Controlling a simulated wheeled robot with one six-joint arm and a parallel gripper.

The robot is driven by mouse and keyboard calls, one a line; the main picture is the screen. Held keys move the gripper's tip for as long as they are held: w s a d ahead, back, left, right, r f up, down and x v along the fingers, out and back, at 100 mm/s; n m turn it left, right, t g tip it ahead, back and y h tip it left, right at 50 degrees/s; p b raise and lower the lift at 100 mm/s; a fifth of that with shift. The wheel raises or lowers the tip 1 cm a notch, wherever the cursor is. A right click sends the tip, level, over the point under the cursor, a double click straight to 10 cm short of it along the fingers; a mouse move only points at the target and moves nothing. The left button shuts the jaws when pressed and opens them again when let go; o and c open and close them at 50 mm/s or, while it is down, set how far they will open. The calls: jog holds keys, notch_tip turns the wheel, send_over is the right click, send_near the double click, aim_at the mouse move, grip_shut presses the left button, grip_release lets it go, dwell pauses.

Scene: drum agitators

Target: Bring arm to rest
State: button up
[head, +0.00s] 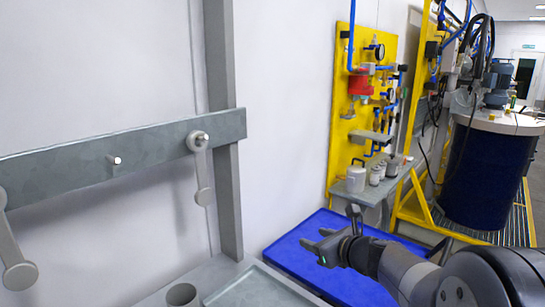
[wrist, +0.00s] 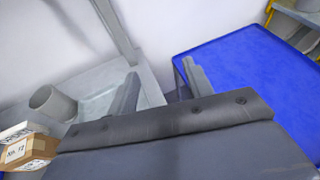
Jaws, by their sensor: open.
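My gripper (head: 325,240) is at the lower middle right of the head view, at the end of my arm, in front of a blue table (head: 285,247). Its jaws are open and nothing is between them. In the wrist view the two fingers of my gripper (wrist: 160,85) stand apart, with the edge of a grey bench and the left edge of the blue table (wrist: 245,75) beyond them. The table top looks bare where it shows.
A grey rail (head: 60,160) with pegs and hanging pieces is on the left. A cup (head: 181,294) stands on the bench; a small box (wrist: 25,148) shows at the wrist view's left. A yellow panel (head: 350,120), a shelf with containers and a dark blue drum (head: 485,175) stand right.

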jog(key=shift+d+f+m+h, duration=0.3)
jog(key=shift+d+f+h, duration=0.1)
jog(key=shift+d+f, duration=0.35)
jog(key=shift+s, duration=0.1)
